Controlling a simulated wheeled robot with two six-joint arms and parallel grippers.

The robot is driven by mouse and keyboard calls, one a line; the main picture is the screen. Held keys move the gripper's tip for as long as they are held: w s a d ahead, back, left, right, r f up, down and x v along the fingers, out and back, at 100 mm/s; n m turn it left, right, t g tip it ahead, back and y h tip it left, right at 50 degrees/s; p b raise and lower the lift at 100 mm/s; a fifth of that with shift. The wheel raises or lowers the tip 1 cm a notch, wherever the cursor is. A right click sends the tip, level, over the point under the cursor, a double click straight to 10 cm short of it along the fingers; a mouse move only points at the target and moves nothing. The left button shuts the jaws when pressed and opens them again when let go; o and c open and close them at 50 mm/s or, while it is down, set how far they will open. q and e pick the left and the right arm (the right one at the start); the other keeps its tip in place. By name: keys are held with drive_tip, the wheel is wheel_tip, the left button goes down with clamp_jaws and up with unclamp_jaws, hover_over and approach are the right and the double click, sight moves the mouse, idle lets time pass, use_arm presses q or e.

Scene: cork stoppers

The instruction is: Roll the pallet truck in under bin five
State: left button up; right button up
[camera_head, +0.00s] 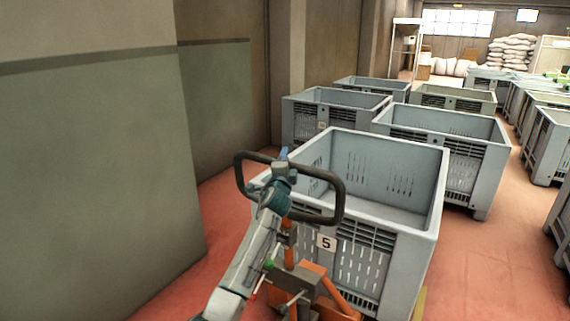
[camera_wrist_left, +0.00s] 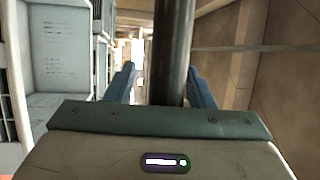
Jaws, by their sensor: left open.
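Bin five (camera_head: 388,262) is a grey-blue slatted crate, open and empty at the top, with a white "5" label (camera_head: 326,243) on its near face. The orange pallet truck (camera_head: 318,290) stands close in front of that face; its forks and the space under the bin are hidden. Its black loop handle (camera_head: 341,205) rises before the bin's left side. My left gripper (camera_head: 284,154) is at the handle's far bar. In the left wrist view the dark bar (camera_wrist_left: 174,50) passes between the two blue, spread fingers of the gripper (camera_wrist_left: 160,78). My right gripper is out of view.
More grey bins stand behind bin five (camera_head: 460,150) and in a row at the right (camera_head: 546,150). A green-grey wall (camera_head: 95,180) is close on the left. Red floor (camera_head: 485,260) is clear right of bin five. White sacks (camera_head: 510,52) are piled far back.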

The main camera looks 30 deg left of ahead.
use_arm(q)
drive_tip(key=b+v, duration=0.2)
drive_tip(key=v, duration=0.8)
drive_tip(key=shift+s+d, duration=0.15)
drive_tip(key=shift+s, duration=0.2)
drive_tip(key=shift+f, duration=0.15)
